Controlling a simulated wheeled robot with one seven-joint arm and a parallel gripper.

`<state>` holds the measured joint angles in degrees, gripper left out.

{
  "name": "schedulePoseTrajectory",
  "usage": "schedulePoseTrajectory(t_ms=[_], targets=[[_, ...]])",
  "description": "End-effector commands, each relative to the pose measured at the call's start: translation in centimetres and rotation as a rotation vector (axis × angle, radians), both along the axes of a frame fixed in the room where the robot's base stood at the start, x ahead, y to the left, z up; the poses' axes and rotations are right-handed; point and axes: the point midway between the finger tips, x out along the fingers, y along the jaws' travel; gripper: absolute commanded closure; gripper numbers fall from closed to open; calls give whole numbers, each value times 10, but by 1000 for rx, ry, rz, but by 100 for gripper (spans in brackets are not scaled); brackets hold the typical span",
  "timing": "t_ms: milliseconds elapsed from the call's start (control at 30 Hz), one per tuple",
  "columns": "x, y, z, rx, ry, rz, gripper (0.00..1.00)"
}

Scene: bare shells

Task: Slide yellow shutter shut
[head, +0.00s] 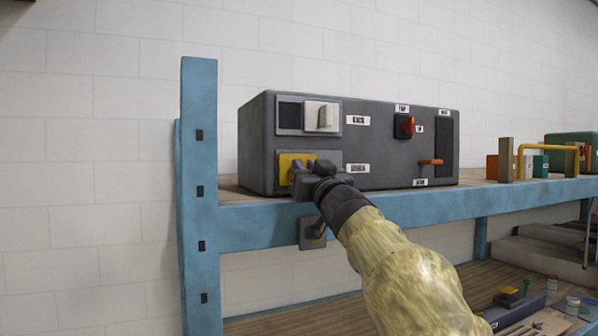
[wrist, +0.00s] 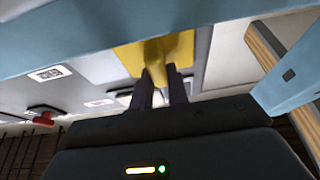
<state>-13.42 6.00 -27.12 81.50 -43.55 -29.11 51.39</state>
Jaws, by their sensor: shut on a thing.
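The yellow shutter (head: 285,166) is on the lower left of the grey box's (head: 385,140) front face, below a white shutter (head: 321,116). My gripper (head: 303,172) reaches it from the lower right and covers the right part of its slot. In the wrist view the yellow shutter (wrist: 130,58) shows with a raised yellow grip (wrist: 155,65). The two dark fingers of my gripper (wrist: 161,88) are shut on that grip.
The box stands on a blue-framed shelf; its front rail (head: 400,205) runs close below my gripper and a post (head: 200,190) stands left. An orange handle (head: 431,162) and red switch (head: 404,126) sit right on the box. A yellow-handled rack (head: 535,147) stands further right.

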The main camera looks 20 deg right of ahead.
Motion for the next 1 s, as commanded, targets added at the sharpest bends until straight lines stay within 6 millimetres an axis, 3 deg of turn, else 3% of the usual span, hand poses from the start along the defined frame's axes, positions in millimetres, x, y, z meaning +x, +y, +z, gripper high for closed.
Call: schedulePoseTrajectory(t_ms=[333,367,467,800,1000], targets=[[0,2,-1,0,2,1,100],[0,2,-1,0,2,1,82],[0,2,-1,0,2,1,62],[-2,0,-2,0,1,-1,62],[-18,-3,-10,2,0,-2,62]])
